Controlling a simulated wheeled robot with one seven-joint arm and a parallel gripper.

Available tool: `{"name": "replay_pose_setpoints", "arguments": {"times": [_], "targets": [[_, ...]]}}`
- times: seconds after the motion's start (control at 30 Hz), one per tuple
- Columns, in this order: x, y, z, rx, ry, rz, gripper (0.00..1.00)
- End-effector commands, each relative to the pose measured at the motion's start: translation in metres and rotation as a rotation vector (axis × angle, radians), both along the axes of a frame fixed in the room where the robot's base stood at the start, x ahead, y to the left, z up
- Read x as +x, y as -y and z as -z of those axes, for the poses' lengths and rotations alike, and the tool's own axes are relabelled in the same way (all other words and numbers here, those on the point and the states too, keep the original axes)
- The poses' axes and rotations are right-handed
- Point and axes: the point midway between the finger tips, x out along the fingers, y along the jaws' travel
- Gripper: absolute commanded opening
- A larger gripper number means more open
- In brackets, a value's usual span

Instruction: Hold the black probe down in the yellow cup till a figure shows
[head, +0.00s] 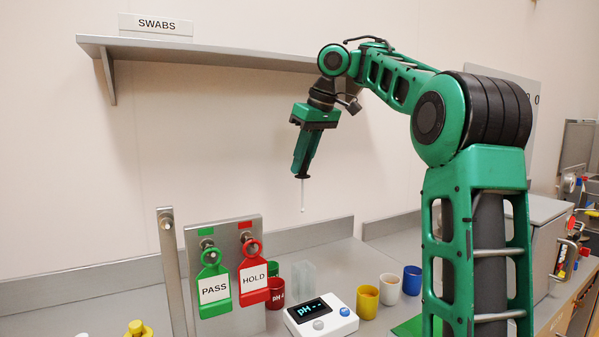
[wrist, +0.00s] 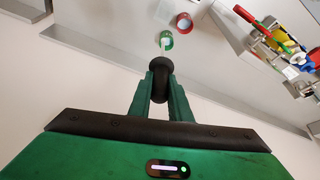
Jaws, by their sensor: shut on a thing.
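My gripper (head: 304,168) is shut on the black probe (head: 302,190), high above the bench. The probe hangs nearly upright, its thin white stem pointing down and its tip free in the air. In the wrist view the black probe (wrist: 160,75) sits between my gripper's green fingers (wrist: 161,90). Its stem overlaps a green cup (wrist: 167,40) far below. The yellow cup (head: 367,302) stands on the bench, lower and to the right of the probe. I cannot make it out in the wrist view. The white meter (head: 320,318) shows "pH --", with no figure.
A white cup (head: 390,289) and a blue cup (head: 412,279) stand right of the yellow one. A red cup (head: 275,294) stands behind the meter. PASS (head: 213,288) and HOLD (head: 252,280) tags hang at left. A SWABS shelf (head: 200,52) is on the wall.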

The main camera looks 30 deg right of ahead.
Motion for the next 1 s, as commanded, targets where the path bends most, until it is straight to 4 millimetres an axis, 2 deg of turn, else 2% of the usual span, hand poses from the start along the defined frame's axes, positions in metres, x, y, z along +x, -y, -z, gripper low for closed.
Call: {"name": "replay_pose_setpoints", "arguments": {"times": [0.23,0.6,1.0], "targets": [[-0.002,0.007,-0.018,0.004,0.016,0.008,0.01],[0.000,0.004,-0.044,0.001,0.013,0.006,0.01],[-0.001,0.004,-0.046,0.001,0.011,0.005,0.01]]}}
